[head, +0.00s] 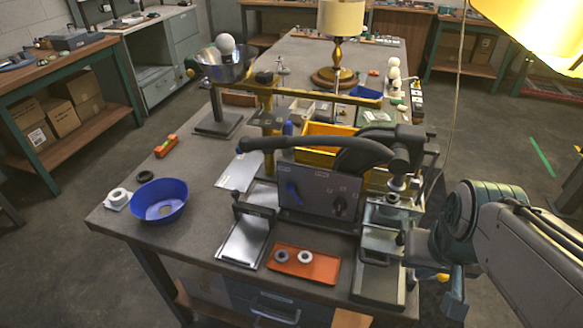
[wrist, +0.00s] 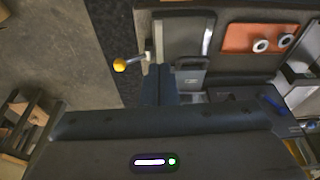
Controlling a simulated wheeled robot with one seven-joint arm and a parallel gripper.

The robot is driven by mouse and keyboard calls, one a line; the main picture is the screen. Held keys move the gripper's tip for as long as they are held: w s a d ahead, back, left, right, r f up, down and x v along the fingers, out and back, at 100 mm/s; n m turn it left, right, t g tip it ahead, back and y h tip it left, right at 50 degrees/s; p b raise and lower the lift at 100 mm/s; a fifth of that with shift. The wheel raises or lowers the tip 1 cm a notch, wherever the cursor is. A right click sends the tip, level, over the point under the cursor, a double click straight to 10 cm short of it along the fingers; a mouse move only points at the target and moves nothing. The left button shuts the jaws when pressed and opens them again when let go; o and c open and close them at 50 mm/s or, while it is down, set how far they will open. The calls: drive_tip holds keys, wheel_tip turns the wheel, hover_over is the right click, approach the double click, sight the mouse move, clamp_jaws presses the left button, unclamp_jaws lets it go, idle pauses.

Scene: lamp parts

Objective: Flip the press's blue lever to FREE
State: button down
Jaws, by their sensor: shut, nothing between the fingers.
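The press (head: 316,191) stands at the near right of the workbench, with a dark grey front panel and a long black handle (head: 290,141) reaching left. Its blue lever (head: 293,192) sits at the panel's left, slanting up to the left. A black knob (head: 340,204) is to its right. The panel lettering is too small to read. My gripper shows in the wrist view (wrist: 160,78), fingers together and empty. In the head view my arm's end is right of the press, low and apart from the blue lever; the fingertips are not clear there.
A yellow-knobbed handle (wrist: 120,65) is just left of my fingers. An orange tray (head: 304,264) with two rings lies before the panel. A blue bowl (head: 159,200) stands left, a yellow bin (head: 318,131) behind the press. Open floor lies right of the bench.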

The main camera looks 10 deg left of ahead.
drive_tip(key=w+f+n+h+b, duration=0.2)
drive_tip(key=n, duration=0.1)
drive_tip(key=w+a+f+n+t+h+b, duration=0.1)
drive_tip(key=f+n+h+b, duration=0.1)
drive_tip(key=n, duration=0.1)
drive_tip(key=w+a+f+n+t+h+b, duration=0.1)
drive_tip(key=w+f+n+h+b, duration=0.1)
drive_tip(key=n+b, duration=0.1)
drive_tip(key=shift+w+f+n+h, duration=0.3)
drive_tip(key=shift+w+n, duration=0.05)
drive_tip(key=shift+n, duration=0.05)
drive_tip(key=w+a+n+t, duration=0.1)
drive_tip(key=w+a+n+t+b, duration=0.1)
drive_tip(key=a+n, duration=0.1)
drive_tip(key=w+a+n+t+b, duration=0.1)
drive_tip(key=w+a+t, duration=0.1)
drive_tip(key=shift+a+f+n+h, duration=0.1)
drive_tip(key=shift+f+n+h, duration=0.05)
drive_tip(key=shift+n+h, duration=0.2)
drive_tip(key=a+n+t+y+b, duration=0.5)
drive_tip(key=a+n+t+y, duration=0.3)
drive_tip(key=a, duration=1.4)
drive_tip(key=n, duration=0.3)
drive_tip(key=shift+a, duration=0.3)
drive_tip(key=shift+y, duration=0.25)
